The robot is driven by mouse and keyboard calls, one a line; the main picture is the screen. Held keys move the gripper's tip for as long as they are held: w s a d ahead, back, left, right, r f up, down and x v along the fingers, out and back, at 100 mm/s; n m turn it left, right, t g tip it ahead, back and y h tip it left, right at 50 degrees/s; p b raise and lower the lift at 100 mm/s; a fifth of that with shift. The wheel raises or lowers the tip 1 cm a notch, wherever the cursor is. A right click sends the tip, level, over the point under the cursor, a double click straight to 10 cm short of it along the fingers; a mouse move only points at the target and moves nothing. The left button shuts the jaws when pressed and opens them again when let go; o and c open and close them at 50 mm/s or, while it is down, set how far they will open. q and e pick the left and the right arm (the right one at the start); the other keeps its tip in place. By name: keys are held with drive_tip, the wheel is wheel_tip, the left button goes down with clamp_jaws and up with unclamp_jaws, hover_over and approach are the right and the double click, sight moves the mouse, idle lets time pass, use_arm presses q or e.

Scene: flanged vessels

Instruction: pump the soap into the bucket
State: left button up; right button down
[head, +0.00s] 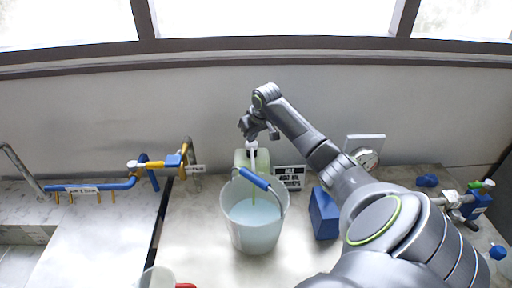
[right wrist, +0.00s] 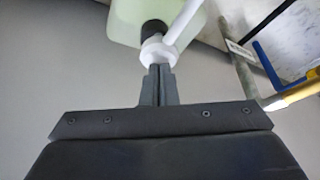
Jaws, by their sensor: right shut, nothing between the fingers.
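The soap bottle (head: 240,157) is pale green and stands behind the bucket, partly hidden by it. Its white pump head (head: 251,146) has a spout pointing over the bucket. The white bucket (head: 250,243) has a blue-gripped handle and holds pale blue liquid. A thin yellow-green line runs from below the spout toward the liquid. My right gripper (head: 251,136) is shut and empty, directly over the pump head. In the right wrist view its closed fingertips (right wrist: 159,70) meet the white pump head (right wrist: 157,50); whether they press it I cannot tell. My left gripper is out of view.
A blue block (head: 323,214) and a black-and-white label (head: 290,178) stand right of the bucket. A gauge (head: 366,158) and valve fittings (head: 466,198) lie farther right. Blue and yellow pipes (head: 110,186) run at left. A white cup-like vessel (head: 157,277) is at the front edge.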

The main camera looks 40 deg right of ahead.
drive_tip(key=shift+f, duration=0.45)
drive_tip(key=shift+r, duration=0.1)
drive_tip(key=shift+r+p, duration=0.35)
drive_tip(key=shift+r, duration=1.35)
drive_tip(key=shift+r, duration=0.1)
wheel_tip(320, 180, up, 6)
drive_tip(key=shift+f, duration=0.1)
idle(0.3)
